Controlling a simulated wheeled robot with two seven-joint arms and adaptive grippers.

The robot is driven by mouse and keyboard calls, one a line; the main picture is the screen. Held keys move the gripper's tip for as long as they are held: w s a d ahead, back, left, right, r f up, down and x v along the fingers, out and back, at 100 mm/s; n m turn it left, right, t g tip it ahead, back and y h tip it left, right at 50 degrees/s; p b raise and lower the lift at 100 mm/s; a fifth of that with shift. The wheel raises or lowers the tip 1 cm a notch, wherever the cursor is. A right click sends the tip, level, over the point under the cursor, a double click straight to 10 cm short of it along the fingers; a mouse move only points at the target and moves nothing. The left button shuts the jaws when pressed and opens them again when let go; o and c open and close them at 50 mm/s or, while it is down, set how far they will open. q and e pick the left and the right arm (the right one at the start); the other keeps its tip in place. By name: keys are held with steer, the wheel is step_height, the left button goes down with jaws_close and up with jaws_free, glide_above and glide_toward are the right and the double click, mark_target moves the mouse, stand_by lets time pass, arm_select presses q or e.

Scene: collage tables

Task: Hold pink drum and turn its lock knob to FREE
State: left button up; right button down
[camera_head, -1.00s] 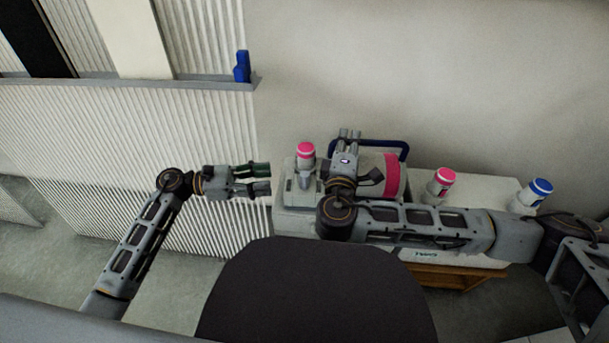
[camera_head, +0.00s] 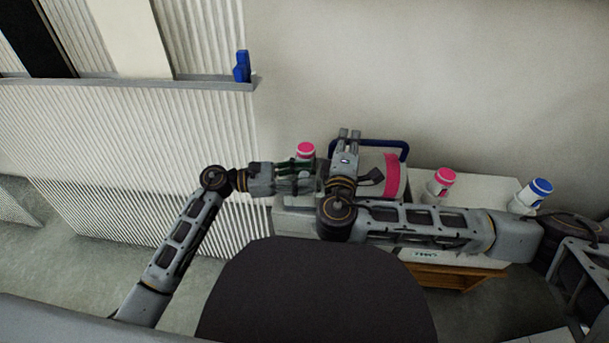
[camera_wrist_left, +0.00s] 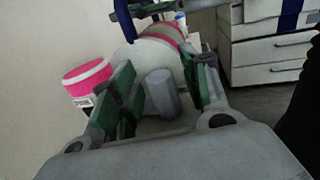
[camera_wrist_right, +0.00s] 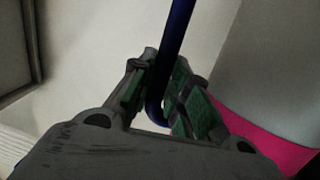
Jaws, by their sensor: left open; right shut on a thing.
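The pink drum (camera_head: 392,175) is white with a pink band and lies on its side on the machine at the back. It also shows in the left wrist view (camera_wrist_left: 160,42). My right gripper (camera_head: 349,136) is shut on a dark blue bar handle (camera_wrist_right: 175,50) above the drum. My left gripper (camera_head: 316,178) is open at the drum's left end. In the left wrist view a grey knob (camera_wrist_left: 162,94) stands between its spread fingers, and contact cannot be seen. No lock marking is readable. My right wrist hides part of the drum in the head view.
A pink-capped bottle (camera_head: 306,149) stands just behind my left gripper. Another pink-capped bottle (camera_head: 440,182) and a blue-capped bottle (camera_head: 536,190) stand to the right. A blue object (camera_head: 242,67) sits on the wall ledge. My right forearm crosses in front of the machine.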

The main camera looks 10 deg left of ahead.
arm_select(q)
steer(key=shift+d, duration=0.25)
steer(key=shift+c, duration=0.4)
jaws_close()
steer(key=shift+n+t+y, duration=0.3)
steer(key=shift+n+t, duration=0.3)
steer(key=shift+t, duration=0.3)
steer(key=shift+f+n+t+y, duration=0.1)
steer(key=shift+n+t+y, duration=0.7)
steer(key=shift+n+t, duration=0.65)
steer(key=shift+n+t+y, duration=0.85)
steer(key=shift+t+y, duration=0.25)
steer(key=shift+t, duration=0.55)
steer(key=shift+s+d+n+t+y, duration=0.1)
steer(key=shift+d+n+t+y, duration=0.05)
steer(key=shift+n+t+y, duration=0.5)
steer(key=shift+d+n+t+y, duration=0.1)
steer(key=shift+n+t+y, duration=0.45)
steer(key=shift+t+y, duration=0.1)
steer(key=shift+n+t+y, duration=0.3)
steer(key=shift+n+y, duration=0.1)
steer(key=shift+y, duration=0.1)
